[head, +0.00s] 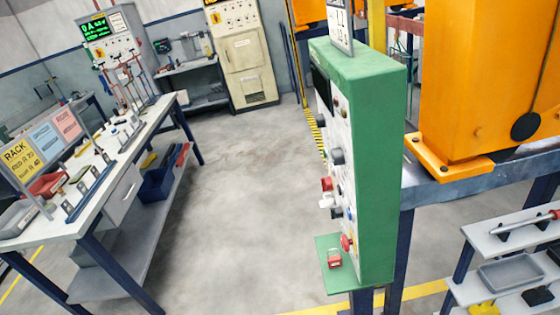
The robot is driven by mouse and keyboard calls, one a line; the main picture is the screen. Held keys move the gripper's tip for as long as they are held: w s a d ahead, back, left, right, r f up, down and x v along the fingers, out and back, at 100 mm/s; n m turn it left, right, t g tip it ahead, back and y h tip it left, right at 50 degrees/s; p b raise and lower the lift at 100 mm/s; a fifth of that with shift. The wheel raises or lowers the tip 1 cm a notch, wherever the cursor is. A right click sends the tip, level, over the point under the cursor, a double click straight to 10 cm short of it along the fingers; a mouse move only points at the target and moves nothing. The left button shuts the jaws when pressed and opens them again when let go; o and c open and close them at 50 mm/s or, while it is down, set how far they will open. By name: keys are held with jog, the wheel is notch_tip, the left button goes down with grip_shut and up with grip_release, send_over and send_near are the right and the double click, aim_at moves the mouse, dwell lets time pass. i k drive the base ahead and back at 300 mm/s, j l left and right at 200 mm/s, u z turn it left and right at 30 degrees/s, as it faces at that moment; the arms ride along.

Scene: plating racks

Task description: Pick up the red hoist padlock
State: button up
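A small red padlock (334,261) with a pale shackle sits on a green ledge (328,278) at the foot of a green control box (366,150). It is right of the picture's middle and low down. The box's face with its buttons rises just above and behind it. Nothing covers the padlock. My gripper does not show in this view, so its opening and its place relative to the padlock cannot be seen.
A workbench (127,178) with racks and small parts runs along the left. An orange machine (475,80) on a steel frame stands at the right. A low grey shelf (512,236) stands lower right. The grey floor (230,210) between is clear.

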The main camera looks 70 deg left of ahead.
aim_at(335, 261)
jog(key=k+u, duration=0.1)
jog(key=u, duration=1.25)
